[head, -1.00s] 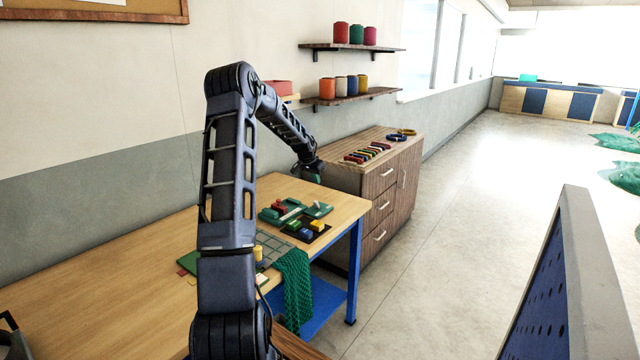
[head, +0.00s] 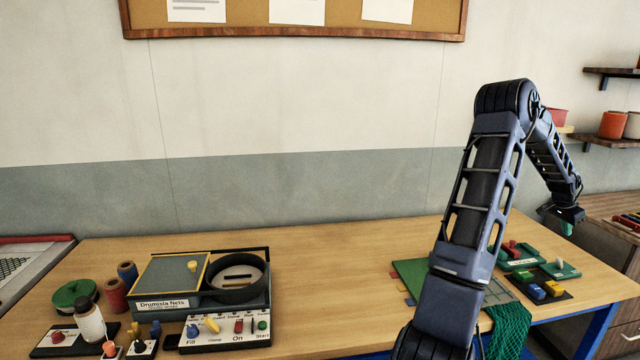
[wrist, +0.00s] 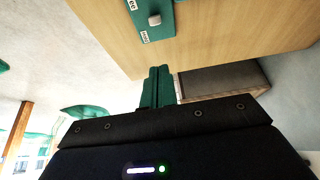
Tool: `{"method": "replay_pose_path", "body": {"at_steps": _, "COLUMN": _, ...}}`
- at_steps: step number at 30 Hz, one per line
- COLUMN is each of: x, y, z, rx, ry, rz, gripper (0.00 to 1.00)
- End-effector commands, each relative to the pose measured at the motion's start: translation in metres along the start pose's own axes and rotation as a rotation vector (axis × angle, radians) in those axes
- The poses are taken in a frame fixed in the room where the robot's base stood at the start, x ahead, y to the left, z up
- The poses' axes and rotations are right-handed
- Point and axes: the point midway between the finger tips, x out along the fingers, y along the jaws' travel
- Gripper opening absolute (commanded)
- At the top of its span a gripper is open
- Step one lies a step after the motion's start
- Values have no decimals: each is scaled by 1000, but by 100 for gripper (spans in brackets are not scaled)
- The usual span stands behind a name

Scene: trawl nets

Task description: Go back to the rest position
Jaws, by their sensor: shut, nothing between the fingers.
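My gripper (head: 566,226) hangs at the end of my bent arm over the right end of the wooden workbench (head: 330,262) in the head view. In the wrist view its green fingers (wrist: 157,88) are together with nothing between them. Below it in the head view are a green tray (head: 516,257) with a red knob and a dark mat (head: 543,290) with blue and yellow blocks. A green box with a pale knob (wrist: 152,20) shows at the top of the wrist view, apart from the fingers.
A green net (head: 505,330) hangs over the front edge. A wooden cabinet (head: 612,208) and shelves (head: 612,141) stand right. The bench's middle is clear.

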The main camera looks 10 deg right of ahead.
Motion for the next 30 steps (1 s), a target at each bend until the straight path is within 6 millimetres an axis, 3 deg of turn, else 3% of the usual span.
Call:
{"method": "replay_pose_path", "body": {"at_steps": 5, "x": -47, "y": -29, "z": 29, "rx": -59, "ry": -18, "rz": -54, "gripper": 0}}
{"method": "replay_pose_path", "body": {"at_steps": 15, "x": -172, "y": -83, "z": 129, "rx": -257, "ry": -74, "rz": -194, "gripper": 0}}
{"method": "replay_pose_path", "body": {"at_steps": 22, "x": -251, "y": -97, "z": 203, "rx": -408, "ry": -101, "rz": -284, "gripper": 0}}
{"method": "replay_pose_path", "body": {"at_steps": 30, "x": -333, "y": -90, "z": 294, "rx": -600, "ry": -123, "rz": -381, "gripper": 0}}
